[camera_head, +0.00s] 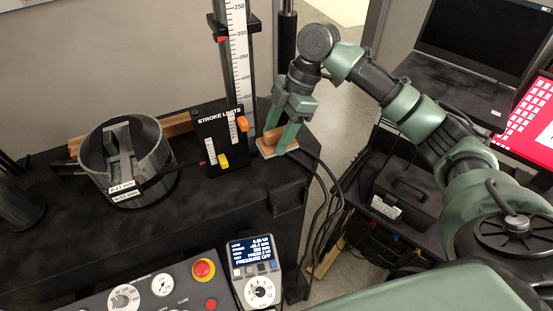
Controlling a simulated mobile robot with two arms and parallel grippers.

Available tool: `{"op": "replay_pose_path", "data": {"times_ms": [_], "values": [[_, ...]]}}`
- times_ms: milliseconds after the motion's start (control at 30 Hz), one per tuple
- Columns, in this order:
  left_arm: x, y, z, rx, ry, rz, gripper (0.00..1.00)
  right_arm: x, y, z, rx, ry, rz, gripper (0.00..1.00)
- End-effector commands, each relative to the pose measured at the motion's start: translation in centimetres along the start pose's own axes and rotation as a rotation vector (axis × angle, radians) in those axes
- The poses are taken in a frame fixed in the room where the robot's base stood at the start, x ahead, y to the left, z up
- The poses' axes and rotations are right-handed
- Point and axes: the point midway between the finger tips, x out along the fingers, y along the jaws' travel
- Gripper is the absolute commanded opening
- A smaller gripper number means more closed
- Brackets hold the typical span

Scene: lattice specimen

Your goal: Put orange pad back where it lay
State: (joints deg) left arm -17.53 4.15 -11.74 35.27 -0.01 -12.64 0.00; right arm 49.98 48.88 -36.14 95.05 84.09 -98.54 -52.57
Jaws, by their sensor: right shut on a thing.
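My right gripper (279,137) reaches down at the back right corner of the black bench. It is shut on the orange-brown pad (271,137), with one green finger on either side of it. A flat, pale-edged plate (266,152) shows directly under the pad. I cannot tell whether the pad touches it or hangs just above it. The fingers hide part of the pad. My left gripper is not in view.
The black "STROKE LIMITS" panel (213,150) with orange and yellow sliders stands just left of the gripper. A grey cylindrical holder (96,175) sits further left. Black cables (322,185) hang right of the bench edge. A control panel (135,285) and handheld display (252,252) are in front.

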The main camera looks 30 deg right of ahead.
Motion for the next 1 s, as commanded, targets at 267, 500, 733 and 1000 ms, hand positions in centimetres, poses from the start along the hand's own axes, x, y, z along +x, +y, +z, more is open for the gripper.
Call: {"op": "replay_pose_path", "data": {"times_ms": [267,500,733,1000], "values": [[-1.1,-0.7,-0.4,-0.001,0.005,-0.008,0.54,4.8,0.0,2.0,0.001,0.000,-0.001,0.10],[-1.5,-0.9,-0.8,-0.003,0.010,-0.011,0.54,6.6,-0.1,2.7,0.002,0.000,-0.002,0.10],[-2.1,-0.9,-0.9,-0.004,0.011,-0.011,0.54,9.3,-0.1,3.8,0.001,0.000,0.000,0.10],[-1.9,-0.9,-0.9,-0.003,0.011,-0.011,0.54,9.5,0.0,3.9,0.000,0.000,0.001,0.10]]}}
